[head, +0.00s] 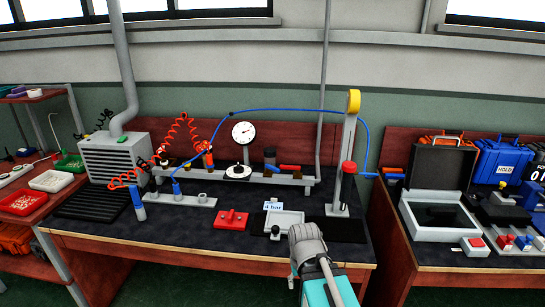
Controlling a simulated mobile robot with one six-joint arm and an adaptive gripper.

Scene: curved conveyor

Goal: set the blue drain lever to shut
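No blue lever can be made out for certain. A small blue part (275,168) sits on the grey manifold rail (215,174), too small to tell its shape or setting. A blue upright piece (176,187) stands at the rail's left, above a lower grey bar. Another blue piece (368,174) shows at the bench's right edge, by the end of the blue hose (290,110). My arm's grey and teal links come up from the bottom, in front of the bench.
A round dial gauge (243,132) stands above the rail. A tall grey post with a yellow top (353,101) rises at the right. A red block (233,220) and a white tray (285,222) lie near the front edge. The dark bench top (120,235) is clear at front left.

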